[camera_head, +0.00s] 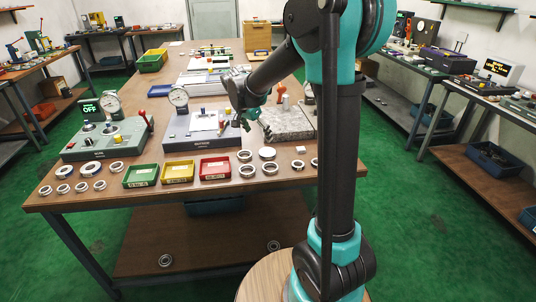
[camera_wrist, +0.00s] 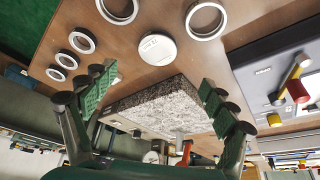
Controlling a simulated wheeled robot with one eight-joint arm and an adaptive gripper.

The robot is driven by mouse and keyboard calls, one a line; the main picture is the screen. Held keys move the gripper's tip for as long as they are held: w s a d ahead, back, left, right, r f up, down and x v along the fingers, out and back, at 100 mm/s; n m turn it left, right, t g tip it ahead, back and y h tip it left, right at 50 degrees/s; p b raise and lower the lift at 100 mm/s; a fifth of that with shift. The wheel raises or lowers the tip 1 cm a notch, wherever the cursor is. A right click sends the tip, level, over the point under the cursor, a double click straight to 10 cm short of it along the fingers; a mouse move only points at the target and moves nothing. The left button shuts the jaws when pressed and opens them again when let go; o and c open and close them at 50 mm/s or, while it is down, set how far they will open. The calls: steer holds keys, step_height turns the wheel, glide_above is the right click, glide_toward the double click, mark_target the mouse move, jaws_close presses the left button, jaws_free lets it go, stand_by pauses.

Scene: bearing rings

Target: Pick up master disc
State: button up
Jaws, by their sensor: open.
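The master disc is most likely the solid white disc (camera_head: 267,153) among the rings near the table's front edge, right of the red tray. In the wrist view this disc (camera_wrist: 158,49) has a small dark label and lies flat, apart from the rings around it. My gripper (camera_head: 253,124) is open and empty above the table, behind the disc, near the left side of the granite plate. In the wrist view, the green-padded fingers of my gripper (camera_wrist: 158,92) are spread wide, with the granite plate seen between them and the disc beyond.
A granite plate (camera_head: 287,122) stands behind the disc. Open metal rings (camera_head: 245,156) lie beside it. Green (camera_head: 141,176), yellow (camera_head: 178,172) and red (camera_head: 214,168) trays line the front edge. Dial-gauge devices (camera_head: 197,135) (camera_head: 104,136) stand behind. My arm hides the table's right part.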

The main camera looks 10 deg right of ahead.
glide_toward(267, 152)
steer(key=x, duration=0.2)
steer(key=shift+w+f, duration=0.25)
steer(key=shift+w, duration=0.1)
steer(key=shift+x, duration=2.75)
steer(key=shift+s+d, duration=0.1)
steer(key=shift+s, duration=0.1)
steer(key=shift+c, duration=0.6)
steer(key=c, duration=1.6)
